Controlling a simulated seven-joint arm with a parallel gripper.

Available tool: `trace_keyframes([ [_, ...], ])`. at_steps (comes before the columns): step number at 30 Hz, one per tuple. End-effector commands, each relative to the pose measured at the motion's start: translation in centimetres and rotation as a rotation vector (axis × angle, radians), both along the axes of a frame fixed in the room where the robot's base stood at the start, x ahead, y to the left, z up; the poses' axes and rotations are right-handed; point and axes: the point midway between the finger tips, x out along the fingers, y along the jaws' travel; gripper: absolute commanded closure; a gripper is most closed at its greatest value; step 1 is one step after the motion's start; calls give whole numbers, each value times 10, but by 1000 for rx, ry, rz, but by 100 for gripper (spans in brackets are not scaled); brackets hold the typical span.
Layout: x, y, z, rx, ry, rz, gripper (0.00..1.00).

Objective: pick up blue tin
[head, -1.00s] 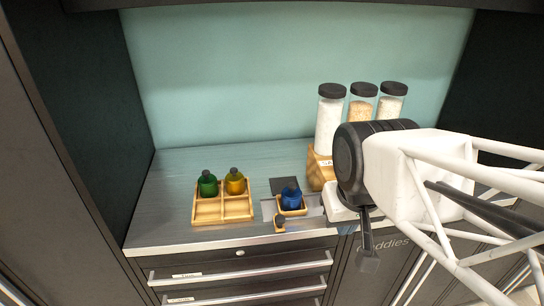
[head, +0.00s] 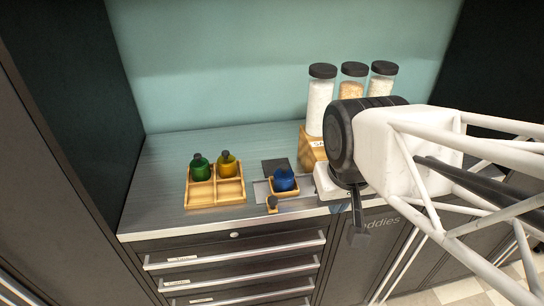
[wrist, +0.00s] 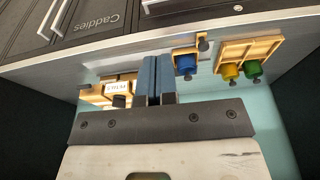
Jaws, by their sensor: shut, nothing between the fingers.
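The blue tin (head: 284,180) is a small rounded blue container with a dark cap. It stands upright in a small square wooden tray (head: 285,191) on the counter. It also shows in the wrist view (wrist: 186,65), upside down and right of the fingers. My gripper (head: 358,238) is right of the tin in the head view, in front of the counter edge, with its fingers pointing down. In the wrist view its two blue-grey fingers (wrist: 155,78) are close together with nothing between them. My gripper is apart from the tin.
A divided wooden tray (head: 216,194) holds a green container (head: 200,168) and a yellow one (head: 227,166). A small dark-topped wooden piece (head: 272,204) stands in front of the tin's tray. Tall jars (head: 321,101) stand at right. Drawers (head: 236,262) are below; the left counter is clear.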

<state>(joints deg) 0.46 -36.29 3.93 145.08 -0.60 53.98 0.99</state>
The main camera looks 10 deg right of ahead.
Motion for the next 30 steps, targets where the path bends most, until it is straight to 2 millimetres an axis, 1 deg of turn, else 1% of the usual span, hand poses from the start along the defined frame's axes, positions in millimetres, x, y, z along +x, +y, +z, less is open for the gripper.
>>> trace_keyframes([
  [2, 0, 0, 0, 0, 0, 0, 100],
  [3, 0, 0, 0, 0, 0, 0, 97],
  [20, 0, 0, 0, 0, 0, 0, 11],
  [21, 0, 0, 0, 0, 0, 0, 10],
  [30, 1, 0, 0, 2, 1, -7, 10],
])
